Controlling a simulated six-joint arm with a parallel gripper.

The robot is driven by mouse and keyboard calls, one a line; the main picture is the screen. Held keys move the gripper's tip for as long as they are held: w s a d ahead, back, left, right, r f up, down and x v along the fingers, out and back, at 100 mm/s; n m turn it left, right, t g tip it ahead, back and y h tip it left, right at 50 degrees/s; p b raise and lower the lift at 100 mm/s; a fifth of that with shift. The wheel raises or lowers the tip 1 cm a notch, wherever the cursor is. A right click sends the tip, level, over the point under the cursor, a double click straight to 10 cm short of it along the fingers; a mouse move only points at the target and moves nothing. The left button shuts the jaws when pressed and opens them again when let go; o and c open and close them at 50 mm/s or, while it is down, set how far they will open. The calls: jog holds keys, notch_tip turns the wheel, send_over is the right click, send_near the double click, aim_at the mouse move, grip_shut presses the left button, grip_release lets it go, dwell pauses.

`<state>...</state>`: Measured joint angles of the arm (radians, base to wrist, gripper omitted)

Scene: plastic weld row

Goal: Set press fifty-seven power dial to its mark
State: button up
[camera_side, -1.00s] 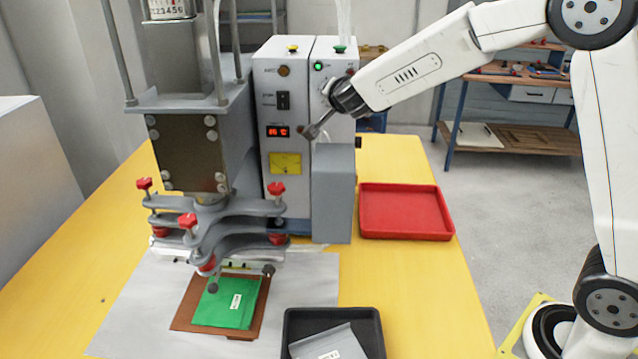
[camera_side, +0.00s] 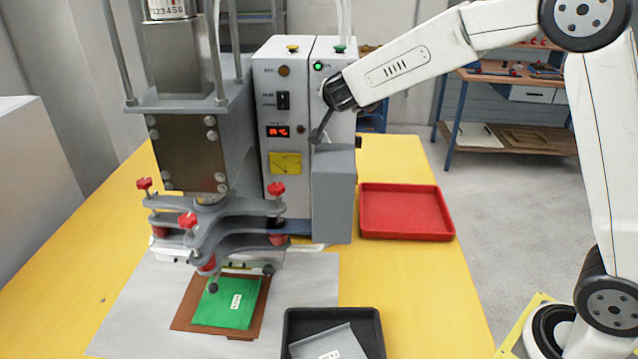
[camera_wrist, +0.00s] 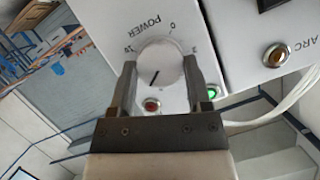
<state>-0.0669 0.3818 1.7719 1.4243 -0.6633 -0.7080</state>
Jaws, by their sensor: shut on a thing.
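The power dial (camera_wrist: 160,62) is a round white knob on the white press panel, under the printed word POWER in the wrist view. A black pointer line on its face slants toward the lower left of that picture. My gripper (camera_wrist: 157,70) has one finger on each side of the dial and is shut on it. In the side view my gripper (camera_side: 327,92) is at the upper front of the right-hand control box (camera_side: 333,60), and the dial is mostly hidden there. Scale figures, including 0, stand around the dial. I cannot clearly make out a separate target mark.
A green lamp (camera_side: 318,66) glows above the gripper. The left-hand box carries a red display (camera_side: 278,131). A grey block (camera_side: 333,195) stands below my gripper. A red tray (camera_side: 405,212) and a black tray (camera_side: 372,318) sit on the yellow table. The press (camera_side: 185,150) stands at left.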

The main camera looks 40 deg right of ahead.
jog(key=o, duration=1.3)
jog(key=shift+c, duration=0.2)
jog(key=v, duration=0.7)
jog(key=shift+s+a+r, duration=0.15)
jog(key=shift+s, duration=0.2)
jog(key=shift+a, duration=0.1)
